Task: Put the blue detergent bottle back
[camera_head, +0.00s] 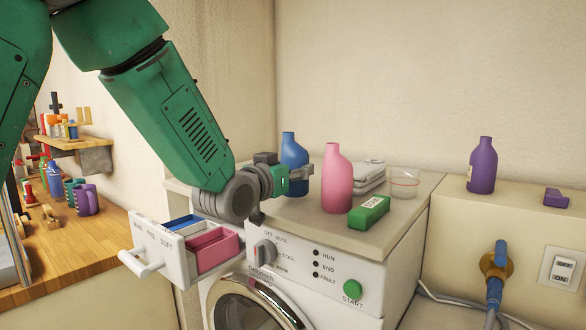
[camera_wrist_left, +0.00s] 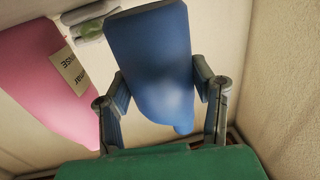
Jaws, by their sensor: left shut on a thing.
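The blue detergent bottle (camera_head: 292,152) is upright at the back left of the washing machine's top (camera_head: 318,229). My left gripper (camera_head: 303,174) is shut on it; one finger shows beside the bottle's lower right side. In the left wrist view the blue bottle (camera_wrist_left: 153,62) sits between both fingers of the left gripper (camera_wrist_left: 163,85). The bottle's base is partly hidden behind the gripper, so I cannot tell whether it touches the top. My right gripper is not in view.
A pink bottle (camera_head: 337,180) stands close right of the gripper. A green box (camera_head: 369,212), folded cloths (camera_head: 368,177) and a clear cup (camera_head: 404,185) lie further right. The detergent drawer (camera_head: 165,251) is pulled open below my arm. A purple bottle (camera_head: 482,166) stands on the right ledge.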

